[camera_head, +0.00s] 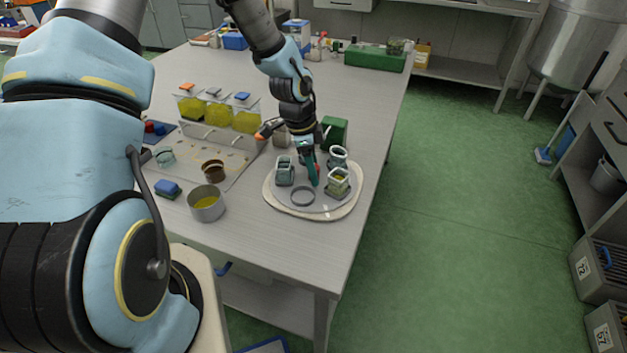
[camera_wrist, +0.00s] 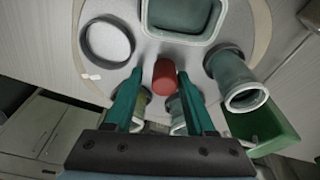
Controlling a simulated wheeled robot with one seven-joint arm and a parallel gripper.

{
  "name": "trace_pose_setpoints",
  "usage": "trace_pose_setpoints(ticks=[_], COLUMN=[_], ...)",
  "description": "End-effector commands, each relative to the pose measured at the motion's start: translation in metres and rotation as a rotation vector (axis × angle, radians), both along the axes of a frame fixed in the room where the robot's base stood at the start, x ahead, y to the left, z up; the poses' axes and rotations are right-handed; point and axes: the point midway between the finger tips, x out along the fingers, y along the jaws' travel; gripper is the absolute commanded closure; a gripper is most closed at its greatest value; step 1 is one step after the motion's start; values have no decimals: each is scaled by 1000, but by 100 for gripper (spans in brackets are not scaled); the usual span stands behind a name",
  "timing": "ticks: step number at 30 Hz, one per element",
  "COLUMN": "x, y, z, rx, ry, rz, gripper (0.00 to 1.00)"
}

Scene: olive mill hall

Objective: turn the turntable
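The turntable (camera_head: 278,203) is a round pale disc with a cream rim at the table's right edge. It also fills the top of the wrist view (camera_wrist: 150,52). It carries several greenish glass jars, one of them square (camera_head: 285,171), one with yellow contents (camera_head: 339,182), and a dark ring (camera_head: 302,204). A red knob (camera_wrist: 165,75) stands near its middle. My gripper (camera_head: 312,178) points down over the disc. In the wrist view its green fingers (camera_wrist: 160,82) are open, one on each side of the knob, with narrow gaps visible. The knob's lower part is hidden.
A green box (camera_head: 334,131) stands just behind the turntable. To its left are a board (camera_head: 237,163), several yellow-filled containers (camera_head: 218,115), a metal pot (camera_head: 206,205), a brown cup (camera_head: 213,171) and a blue sponge (camera_head: 167,187).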

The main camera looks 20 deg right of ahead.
Motion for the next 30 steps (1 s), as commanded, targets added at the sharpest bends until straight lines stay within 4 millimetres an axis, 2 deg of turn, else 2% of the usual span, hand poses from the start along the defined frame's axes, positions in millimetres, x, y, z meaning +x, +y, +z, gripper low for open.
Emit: trace_pose_setpoints(ticks=[5, 21, 30], x=[1, 2, 2], y=[-1, -2, -2], z=[6, 80, 81], rx=[-3, -4, -5], ry=[-3, -5, -5], rz=[0, 0, 0], gripper=[45, 45, 45])
